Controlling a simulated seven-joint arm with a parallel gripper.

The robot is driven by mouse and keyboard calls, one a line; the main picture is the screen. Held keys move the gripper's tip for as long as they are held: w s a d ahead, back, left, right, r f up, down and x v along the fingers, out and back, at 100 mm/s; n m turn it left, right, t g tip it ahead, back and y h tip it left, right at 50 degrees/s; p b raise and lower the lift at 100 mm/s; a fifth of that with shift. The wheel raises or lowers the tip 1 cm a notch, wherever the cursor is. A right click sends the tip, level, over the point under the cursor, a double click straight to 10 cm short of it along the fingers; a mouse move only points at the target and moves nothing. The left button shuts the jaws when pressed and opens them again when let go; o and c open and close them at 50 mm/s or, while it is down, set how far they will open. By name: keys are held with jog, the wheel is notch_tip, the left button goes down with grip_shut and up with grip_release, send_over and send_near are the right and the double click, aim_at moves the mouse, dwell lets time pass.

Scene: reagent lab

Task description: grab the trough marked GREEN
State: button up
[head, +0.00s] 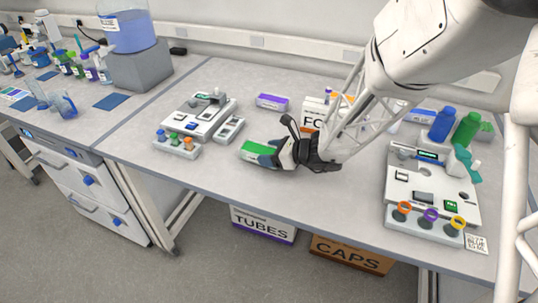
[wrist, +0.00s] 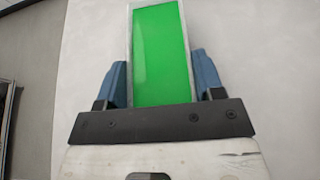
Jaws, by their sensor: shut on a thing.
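A trough with a bright green top (head: 257,149) is at the front middle of the bench in the head view. It fills the space between the two blue fingertips in the wrist view (wrist: 160,55). My gripper (head: 270,154) is shut on this trough, with a finger on each long side. No marking is readable on the trough. I cannot tell whether it rests on the bench or is slightly above it.
A purple-marked trough (head: 272,102) lies behind the gripper. A white device (head: 200,118) and a rack with small coloured caps (head: 177,147) stand to the left. A larger device (head: 430,185) with ringed holders stands to the right. The bench's front edge is close.

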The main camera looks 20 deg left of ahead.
jog(key=shift+r, duration=0.45)
notch_tip(320, 180, up, 2)
jog(key=shift+r, duration=0.1)
jog(key=s+d, duration=0.3)
jog(key=s, duration=0.1)
jog(key=s+d, duration=0.3)
jog(key=s, duration=0.1)
jog(key=s+d+r, duration=0.1)
jog(key=s+d, duration=0.2)
jog(key=s, duration=0.1)
jog(key=shift+s+d, duration=0.3)
jog(key=shift+d, duration=0.1)
jog(key=shift+r, duration=0.2)
